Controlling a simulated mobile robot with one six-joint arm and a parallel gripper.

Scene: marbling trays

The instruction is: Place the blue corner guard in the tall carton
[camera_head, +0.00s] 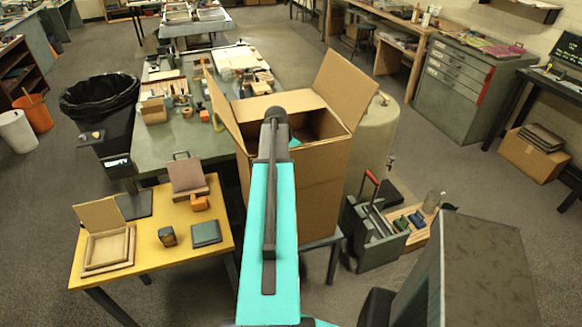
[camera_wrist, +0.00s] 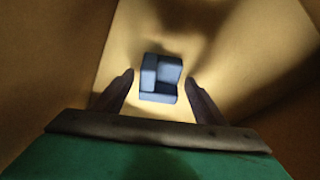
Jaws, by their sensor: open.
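The tall carton (camera_head: 318,190) stands with its flaps open, behind my teal arm in the head view. In the wrist view I look down into it, with brown walls (camera_wrist: 60,60) on both sides. The blue corner guard (camera_wrist: 160,80) shows inside the carton, between and beyond my fingertips. My gripper (camera_wrist: 159,76) is open, with a visible gap between each finger and the guard. Whether the guard rests on the carton floor is hard to tell. The head view shows neither the guard nor my fingers, which are hidden by the carton and arm.
A yellow table (camera_head: 150,240) with small boxes and blocks stands at left. A green table (camera_head: 185,140) with several items lies behind it. A grey tool caddy (camera_head: 375,235) sits right of the carton. A black bin (camera_head: 100,105) stands far left. Grey floor is open at right.

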